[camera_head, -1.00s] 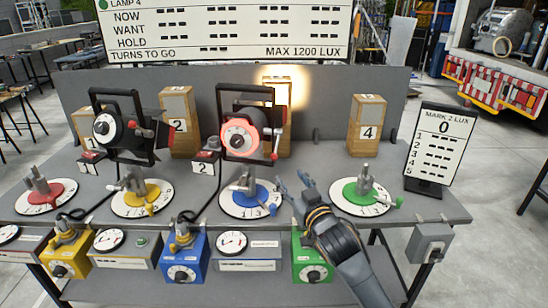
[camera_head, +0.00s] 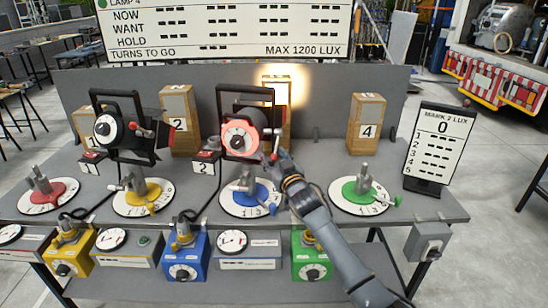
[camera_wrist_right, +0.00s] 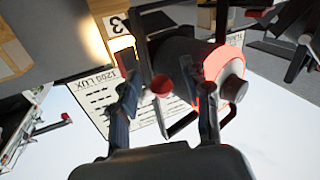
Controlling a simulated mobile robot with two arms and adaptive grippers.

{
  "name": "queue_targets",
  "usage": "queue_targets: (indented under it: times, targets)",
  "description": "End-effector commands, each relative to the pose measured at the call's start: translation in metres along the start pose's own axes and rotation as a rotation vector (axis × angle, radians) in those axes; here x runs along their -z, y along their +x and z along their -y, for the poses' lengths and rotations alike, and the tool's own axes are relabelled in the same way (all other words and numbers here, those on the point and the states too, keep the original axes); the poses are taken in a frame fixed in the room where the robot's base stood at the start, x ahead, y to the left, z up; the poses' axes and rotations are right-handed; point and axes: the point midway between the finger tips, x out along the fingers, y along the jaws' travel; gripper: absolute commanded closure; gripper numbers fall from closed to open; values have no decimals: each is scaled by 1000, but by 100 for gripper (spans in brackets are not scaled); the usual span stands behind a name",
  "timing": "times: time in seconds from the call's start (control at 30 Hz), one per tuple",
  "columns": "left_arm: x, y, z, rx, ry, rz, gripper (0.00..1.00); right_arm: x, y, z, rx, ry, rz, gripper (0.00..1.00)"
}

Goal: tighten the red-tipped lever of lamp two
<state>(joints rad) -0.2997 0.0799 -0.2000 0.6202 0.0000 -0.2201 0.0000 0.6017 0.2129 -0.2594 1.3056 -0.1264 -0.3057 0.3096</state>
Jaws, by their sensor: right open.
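The lamp with the glowing red ring (camera_head: 240,137) stands in its black frame behind the block marked 2 (camera_head: 205,168). Its red-tipped lever (camera_head: 271,157) is at its lower right side. My right gripper (camera_head: 277,161) is open at this lever, partly covering it in the head view. In the right wrist view, the red ball tip (camera_wrist_right: 161,87) shows between the two spread fingers of my right gripper (camera_wrist_right: 166,92). I see a gap on both sides of the ball. The lamp's red ring (camera_wrist_right: 213,75) is close by the right-hand finger. My left gripper is not in view.
Another black lamp (camera_head: 117,130) stands to the left. Numbered dials, among them a blue one (camera_head: 262,193) and a green one (camera_head: 350,190), line the bench front. A wooden block marked 4 (camera_head: 366,125) and a lux board (camera_head: 440,150) stand right. The bench between lamp and block 4 is clear.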

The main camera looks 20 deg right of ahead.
Motion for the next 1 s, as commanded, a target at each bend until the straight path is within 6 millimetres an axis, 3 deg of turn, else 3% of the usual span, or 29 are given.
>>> queue_targets:
  times: [0.2,0.43,0.47,1.0]
  targets:
    - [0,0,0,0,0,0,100,0,0,0,0,0,1,52]
    - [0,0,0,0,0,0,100,-1,0,0,0,0,1,97]
    - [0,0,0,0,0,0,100,0,0,0,0,0,1,100]
    - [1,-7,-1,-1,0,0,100,2,2,-4,4,10,21,100]
